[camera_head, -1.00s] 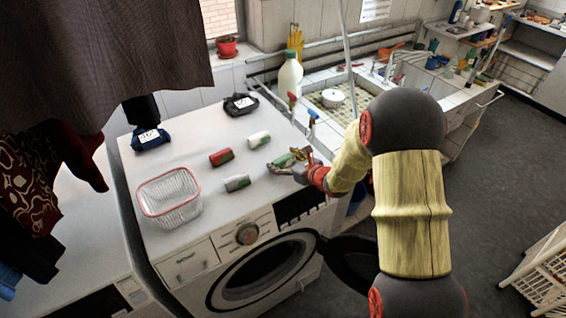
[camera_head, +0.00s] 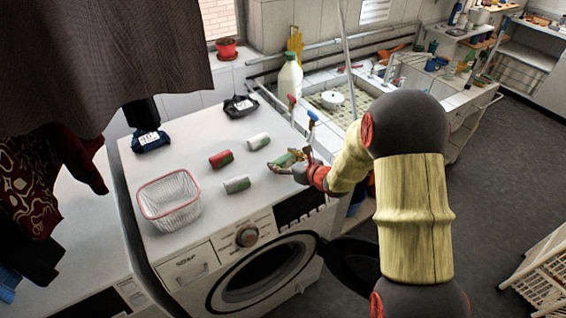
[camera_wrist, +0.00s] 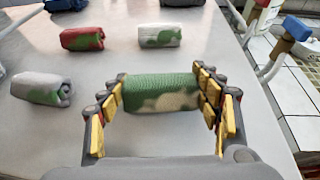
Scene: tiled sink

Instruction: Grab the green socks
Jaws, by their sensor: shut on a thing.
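The green socks (camera_wrist: 160,94) are a rolled bundle, green with cream patches. They lie between the two yellow-padded fingers of my gripper (camera_wrist: 160,100) in the wrist view, and the fingers are shut on the bundle's two ends. In the head view the green socks (camera_head: 285,159) show in my gripper (camera_head: 288,165) over the right part of the washing machine top (camera_head: 200,137). I cannot tell whether the bundle touches the surface. Other rolled socks lie nearby: a red and green pair (camera_head: 221,159), a white and green pair (camera_head: 258,141) and a grey and green pair (camera_head: 236,184).
A clear basket with a red rim (camera_head: 169,201) stands at the left of the machine top. Two dark packs (camera_head: 150,140) lie at the back. A white bottle (camera_head: 290,76) and two upright handles (camera_head: 312,117) stand near the right edge, by the tiled sink (camera_head: 345,105).

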